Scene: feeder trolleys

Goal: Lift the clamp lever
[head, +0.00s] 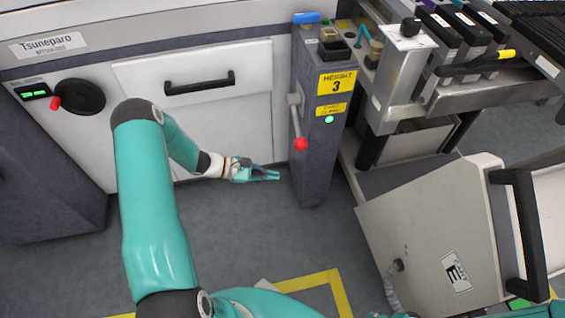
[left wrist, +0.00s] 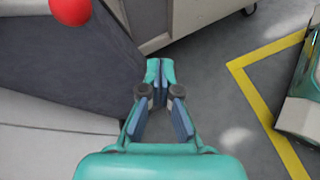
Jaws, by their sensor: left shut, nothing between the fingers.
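The clamp lever (head: 297,118) is a grey bar with a red ball knob (head: 300,144) at its lower end. It is on the front of the dark grey column (head: 312,178) with the yellow HEIGHT 3 label, and it points down. The red knob also shows at the top left of the left wrist view (left wrist: 70,10). My left gripper (head: 278,175) is shut and empty, below and slightly left of the knob, apart from it. Its fingertips show in the left wrist view (left wrist: 160,72) over the floor.
A white cabinet with a black drawer handle (head: 200,84) and a black handwheel (head: 80,97) stands behind my left arm. A trolley with feeders (head: 465,40) is right of the column. A light grey box-shaped unit (head: 440,225) stands lower right.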

